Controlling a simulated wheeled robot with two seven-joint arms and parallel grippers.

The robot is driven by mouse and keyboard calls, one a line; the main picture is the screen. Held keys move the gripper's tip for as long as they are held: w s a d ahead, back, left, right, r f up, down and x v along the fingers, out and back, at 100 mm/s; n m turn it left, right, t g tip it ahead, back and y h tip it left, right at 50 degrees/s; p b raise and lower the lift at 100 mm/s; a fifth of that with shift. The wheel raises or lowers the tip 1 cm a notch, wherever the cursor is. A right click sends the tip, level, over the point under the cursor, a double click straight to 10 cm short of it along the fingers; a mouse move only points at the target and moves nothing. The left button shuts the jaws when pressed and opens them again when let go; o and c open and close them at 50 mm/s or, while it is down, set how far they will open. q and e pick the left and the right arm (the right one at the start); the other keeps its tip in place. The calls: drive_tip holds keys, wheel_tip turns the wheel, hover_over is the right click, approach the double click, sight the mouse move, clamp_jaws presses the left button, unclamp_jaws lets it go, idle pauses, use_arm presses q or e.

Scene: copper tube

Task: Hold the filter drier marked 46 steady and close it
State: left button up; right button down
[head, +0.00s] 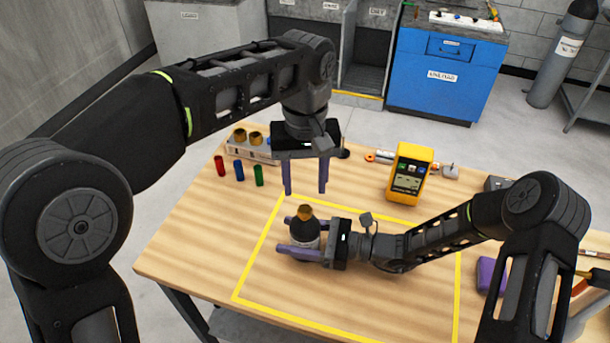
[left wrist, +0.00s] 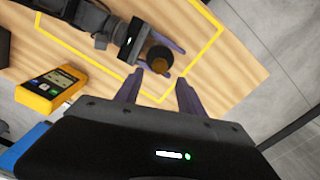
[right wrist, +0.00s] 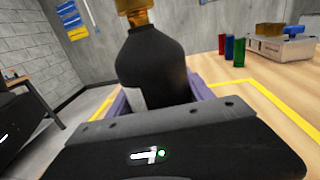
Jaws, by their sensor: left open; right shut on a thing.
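The filter drier (head: 303,236) is a dark, bottle-shaped body with a pale label, standing upright inside the yellow outline. A brass-coloured top piece (head: 305,212) sits at its upper end; it also shows in the left wrist view (left wrist: 160,61) and the right wrist view (right wrist: 136,10). I cannot read the number 46 on the label. My right gripper (head: 284,234) is shut around the drier's body from the right. My left gripper (head: 305,192) points down, open and empty, above and apart from the brass top. I cannot tell whether that top is fully seated.
A tray (head: 262,152) holding brass pieces stands at the table's back left, near red (head: 219,166), blue (head: 239,171) and green (head: 259,176) cylinders. A yellow meter (head: 407,172) stands behind my right arm. The outlined area's front is clear.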

sight(305, 208)
use_arm(q)
drive_tip(key=shift+f, duration=3.45)
drive_tip(key=shift+c, duration=0.5)
clamp_jaws()
drive_tip(key=m, duration=0.8)
drive_tip(key=shift+m, duration=0.3)
drive_tip(key=shift+o, duration=1.1)
unclamp_jaws()
drive_tip(key=shift+r, duration=0.1)
